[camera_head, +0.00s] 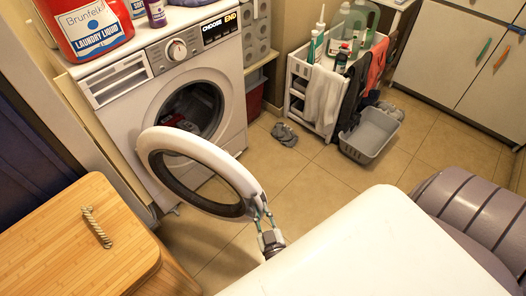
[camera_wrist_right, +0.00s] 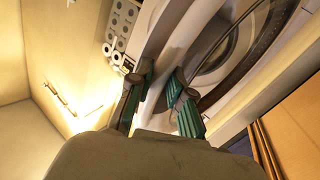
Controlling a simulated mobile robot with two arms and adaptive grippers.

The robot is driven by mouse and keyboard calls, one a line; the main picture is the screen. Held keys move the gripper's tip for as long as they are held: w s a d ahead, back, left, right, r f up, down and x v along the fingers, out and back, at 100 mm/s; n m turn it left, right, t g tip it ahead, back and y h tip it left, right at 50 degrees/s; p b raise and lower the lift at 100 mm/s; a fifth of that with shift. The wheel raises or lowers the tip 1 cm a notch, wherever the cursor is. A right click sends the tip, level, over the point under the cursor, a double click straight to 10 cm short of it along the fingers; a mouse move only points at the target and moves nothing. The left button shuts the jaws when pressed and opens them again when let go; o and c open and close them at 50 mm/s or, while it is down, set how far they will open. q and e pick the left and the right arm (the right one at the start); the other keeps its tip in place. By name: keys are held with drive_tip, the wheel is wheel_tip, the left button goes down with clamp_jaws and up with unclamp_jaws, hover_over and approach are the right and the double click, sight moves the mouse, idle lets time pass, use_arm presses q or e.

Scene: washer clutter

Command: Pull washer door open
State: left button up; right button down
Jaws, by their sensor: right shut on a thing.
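The white washer (camera_head: 180,85) stands at the back left in the head view. Its round door (camera_head: 165,139), a white ring with a dark window, is swung out from the drum opening (camera_head: 190,108). My right gripper (camera_head: 262,212) is shut on the door's right edge. In the right wrist view, the two green fingers of my right gripper (camera_wrist_right: 158,95) sit around the white door rim (camera_wrist_right: 180,45). The exact contact is partly hidden by the fingers. My left gripper is not in view.
A wooden-topped cabinet (camera_head: 60,235) with a rope handle stands at the lower left, near the door. A white cart (camera_head: 297,84), a grey bin (camera_head: 370,135) and grey shoes (camera_head: 284,134) are at the back right. The tiled floor (camera_head: 320,175) between is clear.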

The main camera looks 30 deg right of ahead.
drive_tip(key=c, duration=1.1)
unclamp_jaws()
drive_tip(key=shift+w+a+r+y, duration=0.1)
drive_tip(key=shift+w+a+y, duration=0.2)
drive_tip(key=shift+w+a, duration=0.25)
drive_tip(key=shift+s, duration=0.1)
drive_tip(key=shift+s+d, duration=0.1)
drive_tip(key=shift+d, duration=0.05)
drive_tip(key=shift+s, duration=0.1)
drive_tip(key=shift+s, duration=0.3)
drive_tip(key=v, duration=0.6)
drive_tip(key=shift+s+a, duration=0.3)
